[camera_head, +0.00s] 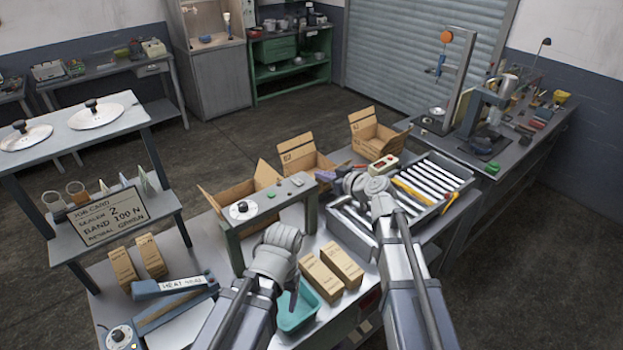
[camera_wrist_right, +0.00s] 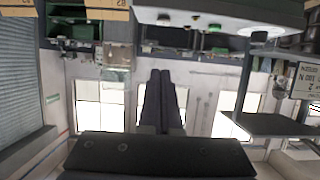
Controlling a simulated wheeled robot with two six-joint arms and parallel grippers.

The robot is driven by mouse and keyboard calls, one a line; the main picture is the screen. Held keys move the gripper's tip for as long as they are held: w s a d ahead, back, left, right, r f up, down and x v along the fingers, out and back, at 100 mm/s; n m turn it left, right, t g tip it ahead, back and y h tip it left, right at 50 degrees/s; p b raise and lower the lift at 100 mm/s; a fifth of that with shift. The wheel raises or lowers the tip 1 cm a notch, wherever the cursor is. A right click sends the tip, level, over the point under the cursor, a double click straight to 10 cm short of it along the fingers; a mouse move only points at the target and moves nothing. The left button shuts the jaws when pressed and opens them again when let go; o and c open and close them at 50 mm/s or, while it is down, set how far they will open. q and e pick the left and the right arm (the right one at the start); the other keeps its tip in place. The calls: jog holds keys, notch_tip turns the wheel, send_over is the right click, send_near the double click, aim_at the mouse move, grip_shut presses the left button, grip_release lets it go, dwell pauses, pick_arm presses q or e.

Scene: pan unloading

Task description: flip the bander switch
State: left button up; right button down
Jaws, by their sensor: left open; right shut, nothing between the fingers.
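The bander (camera_head: 268,208) is a grey arch-shaped machine on the table, with a white dial (camera_head: 243,210) at its left end and small controls, including a green one (camera_head: 297,182), along its top. I cannot tell which small control is the switch. In the right wrist view the bander's panel (camera_wrist_right: 220,14) crosses the top of the picture. My right gripper (camera_head: 324,177) is shut and empty, just right of the bander's right end; its fingers also show in the right wrist view (camera_wrist_right: 166,75). My left gripper (camera_head: 293,300) is open, pointing down over the teal tray (camera_head: 300,318), partly hidden by its wrist.
Open cardboard boxes (camera_head: 238,200) stand behind the bander. A grey tray (camera_head: 435,215) with metal bars lies to the right. Two small cartons (camera_head: 330,272) lie in front. A heat sealer (camera_head: 172,287) and a job card (camera_head: 108,217) reading "BAND 100 N" are on the left.

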jog(key=b, duration=0.4)
send_over(305, 189)
jog(key=w, duration=0.1)
jog(key=f, duration=0.4)
jog(key=shift+w+a, duration=0.1)
jog(key=shift+a, duration=0.2)
jog(key=f, duration=0.1)
jog(key=b, duration=0.1)
jog(key=s+f+b, duration=0.1)
jog(key=shift+d+f, duration=0.3)
jog(key=shift+f, duration=0.05)
jog(key=shift+f+b, duration=0.4)
jog(key=shift+b, duration=0.3)
jog(key=shift+s, duration=0.1)
jog(key=shift+s+d+f+b, duration=0.1)
jog(key=shift+f+b, duration=0.5)
jog(key=shift+r, duration=0.2)
jog(key=shift+r+p, duration=0.1)
jog(key=shift+p, duration=0.2)
jog(key=shift+r+p, duration=0.7)
